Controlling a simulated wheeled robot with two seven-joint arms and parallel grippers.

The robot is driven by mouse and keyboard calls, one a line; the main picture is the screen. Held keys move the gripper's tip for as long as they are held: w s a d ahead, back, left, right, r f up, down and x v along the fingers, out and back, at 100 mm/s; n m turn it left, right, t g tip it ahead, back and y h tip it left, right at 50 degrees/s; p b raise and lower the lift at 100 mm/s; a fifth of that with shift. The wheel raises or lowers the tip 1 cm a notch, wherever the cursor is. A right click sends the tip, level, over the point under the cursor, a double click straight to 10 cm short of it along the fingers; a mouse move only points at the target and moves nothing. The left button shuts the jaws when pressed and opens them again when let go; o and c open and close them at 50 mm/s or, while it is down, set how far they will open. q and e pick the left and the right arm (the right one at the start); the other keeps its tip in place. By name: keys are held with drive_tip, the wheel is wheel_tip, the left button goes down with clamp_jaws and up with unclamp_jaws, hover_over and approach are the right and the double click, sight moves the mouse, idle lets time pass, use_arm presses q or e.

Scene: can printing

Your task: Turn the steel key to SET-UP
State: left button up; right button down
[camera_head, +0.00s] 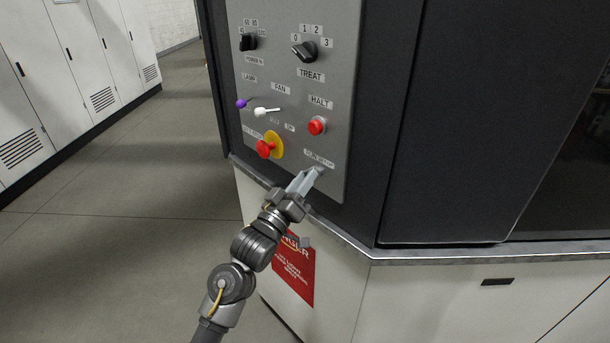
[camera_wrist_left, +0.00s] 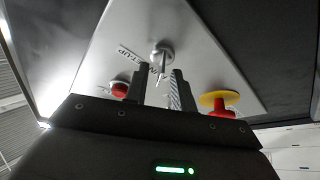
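The steel key (camera_head: 319,170) sits in its round lock at the lower right of the grey control panel (camera_head: 340,60), below a small label (camera_head: 318,158) too blurred to read fully. In the left wrist view the key (camera_wrist_left: 161,57) shows edge-on, its thin grip pointing toward my gripper. My left gripper (camera_head: 311,179) is at the key, its fingers partly covering it in the head view. In the left wrist view the two fingers of my left gripper (camera_wrist_left: 160,80) are apart, with the key between and just beyond their tips and gaps on both sides. My right gripper is not in view.
Close by are a red HALT button (camera_head: 317,125) and a red knob (camera_head: 264,149) on a yellow disc. Above are white and purple levers (camera_head: 266,111) and the TREAT dial (camera_head: 304,51). A metal ledge (camera_head: 345,240) runs below the panel. Lockers (camera_head: 60,70) stand left across open floor.

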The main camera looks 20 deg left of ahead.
use_arm(q)
drive_tip(key=shift+w+d, duration=0.1)
drive_tip(key=shift+w, duration=0.1)
clamp_jaws()
drive_tip(key=shift+m+h, duration=0.3)
drive_tip(key=shift+m, duration=0.1)
drive_tip(key=shift+m+g+h+b, duration=0.8)
drive_tip(key=shift+m+h, duration=0.4)
drive_tip(key=shift+m, duration=1.55)
drive_tip(key=shift+m+g+h+b, duration=0.6)
drive_tip(key=shift+m+h+b, duration=0.45)
drive_tip(key=shift+m, duration=1.75)
drive_tip(key=shift+m+g+h+b, duration=0.7)
drive_tip(key=shift+m+h, duration=0.65)
drive_tip(key=shift+m, duration=1.4)
